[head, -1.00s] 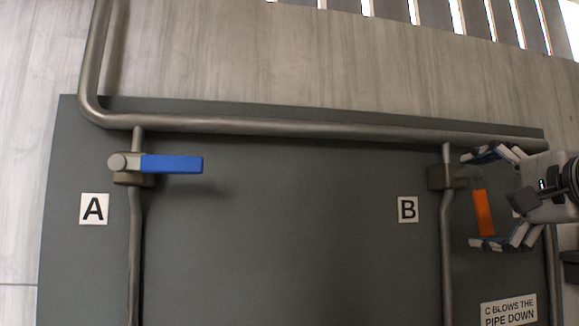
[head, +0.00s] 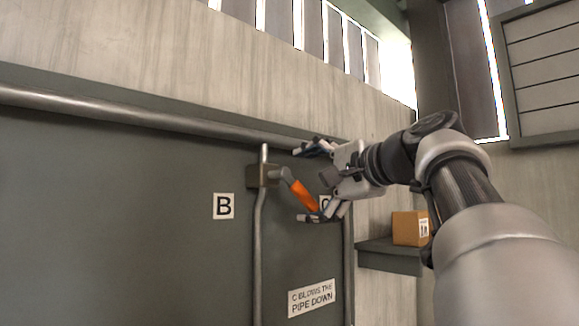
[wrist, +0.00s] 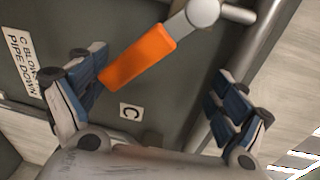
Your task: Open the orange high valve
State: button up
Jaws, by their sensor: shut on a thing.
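The orange valve handle (head: 304,196) slants down and to the right from its grey valve body (head: 262,176) on the pipe beside label B. My gripper (head: 301,185) is around the handle from the right, one finger above and one below. In the wrist view, the handle (wrist: 139,62) runs diagonally between the fingers of my gripper (wrist: 155,75). Its lower end lies against the left finger, while the right finger stands apart from it. The gripper is shut on the handle with its fingers spread wide.
The panel carries label B (head: 223,206), a blow-down sign (head: 312,298) and label C (wrist: 130,112), partly hidden by my gripper in the head view. A horizontal pipe (head: 130,115) runs above. A cardboard box (head: 409,228) sits on a shelf (head: 388,255) at the right.

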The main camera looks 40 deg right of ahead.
jog(key=s+a+r, duration=0.2)
jog(key=s+a, duration=0.2)
jog(key=s, duration=0.4)
jog(key=s+d, duration=0.2)
jog(key=s, duration=1)
jog(key=shift+s+d+f, duration=0.15)
jog(key=shift+s+d, duration=0.15)
jog(key=shift+s, duration=0.1)
dwell(0.4)
